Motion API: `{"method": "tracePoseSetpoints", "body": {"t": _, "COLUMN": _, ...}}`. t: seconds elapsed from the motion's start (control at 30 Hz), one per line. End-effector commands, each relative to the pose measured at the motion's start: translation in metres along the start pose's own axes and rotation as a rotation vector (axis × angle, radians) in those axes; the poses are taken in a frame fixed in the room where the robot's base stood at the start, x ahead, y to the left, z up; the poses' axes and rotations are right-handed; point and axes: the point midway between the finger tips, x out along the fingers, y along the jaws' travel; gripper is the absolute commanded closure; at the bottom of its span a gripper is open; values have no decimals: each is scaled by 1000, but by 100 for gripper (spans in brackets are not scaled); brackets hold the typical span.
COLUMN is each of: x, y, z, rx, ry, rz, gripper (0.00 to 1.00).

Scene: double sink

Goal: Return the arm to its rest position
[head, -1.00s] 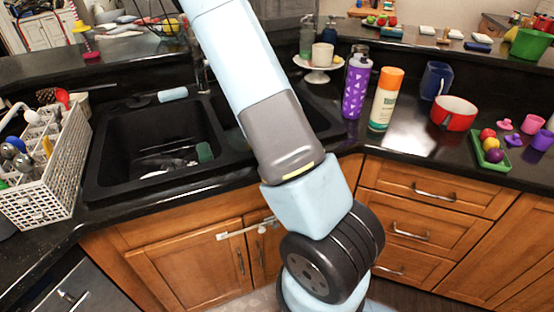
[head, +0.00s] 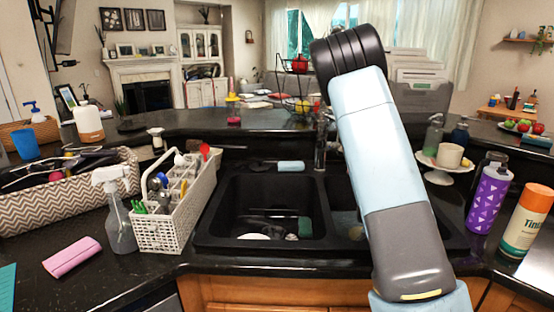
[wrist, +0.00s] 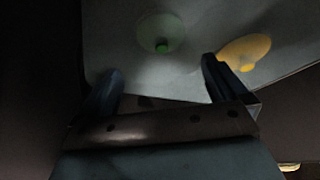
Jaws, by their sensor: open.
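My arm rises from the bottom of the head view, in front of the right basin of the black double sink (head: 212,215), up to a dark ribbed joint. My gripper does not show in the head view. In the wrist view my gripper (wrist: 162,68) has its two dark fingers spread apart with nothing between them. Beyond the fingers is a dim grey surface (wrist: 120,35) with a pale round patch with a green centre (wrist: 161,44) and a yellow one (wrist: 246,52); I cannot tell what these are.
A white utensil basket (head: 165,235), a spray bottle (head: 117,215) and a pink cloth (head: 72,257) are left of the sink. A purple bottle (head: 487,200), an orange-capped bottle (head: 526,222) and a cake stand (head: 438,176) are on the right.

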Motion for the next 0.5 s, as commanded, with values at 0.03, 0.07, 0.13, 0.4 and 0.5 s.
{"method": "tracePoseSetpoints", "body": {"t": 0.03, "x": 3, "y": 2, "z": -6, "rx": -5, "ry": 0, "rz": 4, "gripper": 1}}
{"method": "tracePoseSetpoints", "body": {"t": 0.07, "x": 4, "y": 4, "z": -10, "rx": -11, "ry": -1, "rz": 6, "gripper": 1}}
{"method": "tracePoseSetpoints", "body": {"t": 0.13, "x": 5, "y": 6, "z": -19, "rx": -29, "ry": -6, "rz": 5, "gripper": 1}}
{"method": "tracePoseSetpoints", "body": {"t": 0.4, "x": -32, "y": -6, "z": -16, "rx": -82, "ry": -68, "rz": -64, "gripper": 1}}
{"method": "tracePoseSetpoints", "body": {"t": 0.5, "x": -49, "y": -11, "z": -13, "rx": -102, "ry": -91, "rz": -95, "gripper": 1}}
